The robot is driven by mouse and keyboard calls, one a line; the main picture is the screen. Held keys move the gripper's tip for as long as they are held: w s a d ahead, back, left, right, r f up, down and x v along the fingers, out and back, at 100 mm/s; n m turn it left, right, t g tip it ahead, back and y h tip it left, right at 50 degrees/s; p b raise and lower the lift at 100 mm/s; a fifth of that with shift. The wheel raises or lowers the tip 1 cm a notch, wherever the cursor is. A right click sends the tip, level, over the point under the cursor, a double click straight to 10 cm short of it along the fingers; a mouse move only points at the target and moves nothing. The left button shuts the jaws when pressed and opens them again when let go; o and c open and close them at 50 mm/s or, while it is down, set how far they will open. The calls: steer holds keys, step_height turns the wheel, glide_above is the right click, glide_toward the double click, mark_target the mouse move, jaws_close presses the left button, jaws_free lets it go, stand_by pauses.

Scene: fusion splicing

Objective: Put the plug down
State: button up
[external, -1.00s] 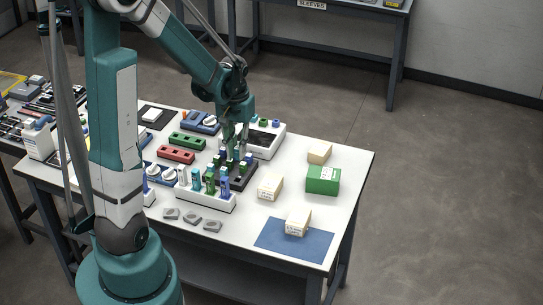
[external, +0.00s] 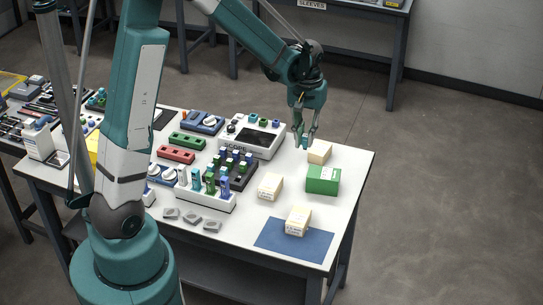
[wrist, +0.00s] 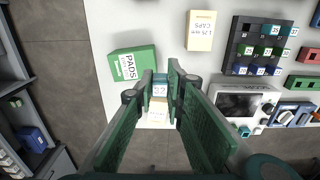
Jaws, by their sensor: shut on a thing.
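The plug is a small teal block with a white label in the wrist view (wrist: 159,88), between my fingertips. In the external view my gripper (external: 304,140) is shut on the plug, raised above the far right part of the table, beside and above a cream box (external: 320,152). The dark plug rack (external: 243,177) stands to the left with several green and blue plugs in it. It also shows at the upper right of the wrist view (wrist: 232,66). The height of the plug above the table is hard to tell.
A green pads box (external: 322,181) stands near the right table edge. A cream caps box (external: 270,187) and another cream box on a blue mat (external: 275,240) are nearer. The white scope (external: 277,145) is left of my gripper. Bare tabletop lies between them.

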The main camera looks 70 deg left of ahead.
steer(key=w+d, duration=0.1)
steer(key=w, duration=0.1)
steer(key=w+d+r, duration=0.1)
steer(key=w+d, duration=0.1)
steer(key=shift+d+p, duration=0.15)
steer(key=shift+p, duration=0.25)
steer(key=shift+f, duration=0.2)
glide_above(318, 175)
steer(key=shift+d+f, duration=0.1)
steer(key=shift+f, duration=2.9)
steer(key=shift+f+b, duration=0.3)
steer(key=shift+f, duration=1.55)
steer(key=shift+f, duration=0.15)
steer(key=o, duration=0.8)
steer(key=shift+c, duration=0.2)
